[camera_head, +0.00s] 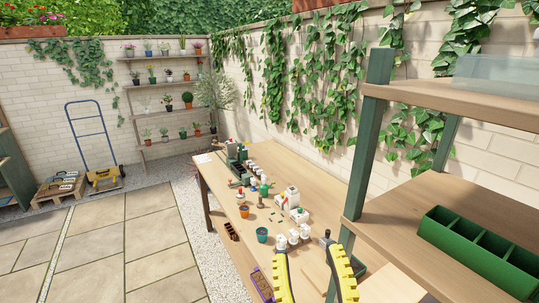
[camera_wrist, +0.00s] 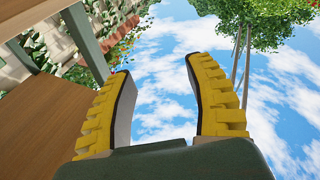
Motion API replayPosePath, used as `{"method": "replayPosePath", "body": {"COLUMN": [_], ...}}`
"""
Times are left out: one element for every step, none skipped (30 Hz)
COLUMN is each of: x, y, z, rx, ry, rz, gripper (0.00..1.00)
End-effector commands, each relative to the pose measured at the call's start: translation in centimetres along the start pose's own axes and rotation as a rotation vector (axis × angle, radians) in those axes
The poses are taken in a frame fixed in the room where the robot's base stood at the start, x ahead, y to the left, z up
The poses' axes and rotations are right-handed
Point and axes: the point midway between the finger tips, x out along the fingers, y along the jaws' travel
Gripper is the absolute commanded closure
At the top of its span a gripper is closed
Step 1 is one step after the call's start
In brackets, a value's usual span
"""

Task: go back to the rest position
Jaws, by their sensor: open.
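My gripper (camera_head: 312,265) shows at the bottom of the head view, its two yellow ridged fingers pointing up and spread apart. It is open with nothing between the fingers. It is raised in front of the near end of the wooden work table (camera_head: 285,155), left of the shelf unit. In the wrist view my gripper (camera_wrist: 155,85) is also open and empty, with sky and clouds between and beyond the fingers.
The shelf unit (camera_head: 440,100) stands close on the right, with a green divided box (camera_head: 480,250) on its lower board. The table carries a teal pot (camera_head: 262,235), an orange pot (camera_head: 244,211) and several white containers. The paved floor (camera_head: 100,245) at left is clear.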

Motion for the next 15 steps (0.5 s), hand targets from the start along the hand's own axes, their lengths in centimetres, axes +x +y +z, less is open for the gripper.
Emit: {"method": "replayPosePath", "body": {"x": [-0.6, -1.1, -2.1, -3.1, -4.3, -4.2, -3.7, -3.4, -3.1, -3.0, -2.8, -2.5, -2.3, -2.0, -1.7], "y": [-0.4, -0.3, 0.2, 1.0, 1.7, 2.1, 2.4, 2.5, 2.7, 2.9, 3.0, 3.3, 3.4, 3.6, 3.9], "z": [-2.8, -4.2, -5.8, -6.5, -7.0, -7.1, -9.1, -10.0, -11.1, -11.9, -12.7, -13.9, -14.9, -15.8, -17.2], "rx": [0.012, 0.023, 0.041, 0.06, 0.09, 0.155, 0.147, 0.146, 0.145, 0.146, 0.146, 0.146, 0.147, 0.147, 0.148], "ry": [0.057, 0.085, 0.117, 0.133, 0.142, 0.128, 0.129, 0.129, 0.129, 0.13, 0.129, 0.129, 0.129, 0.129, 0.129], "rz": [0.007, 0.02, 0.047, 0.076, 0.107, 0.115, 0.113, 0.113, 0.112, 0.112, 0.112, 0.112, 0.112, 0.112, 0.112], "gripper": [0.46, 0.46, 0.46, 0.46, 0.46, 0.46, 0.46, 0.46, 0.46, 0.46, 0.46, 0.46, 0.46, 0.46, 0.46]}}
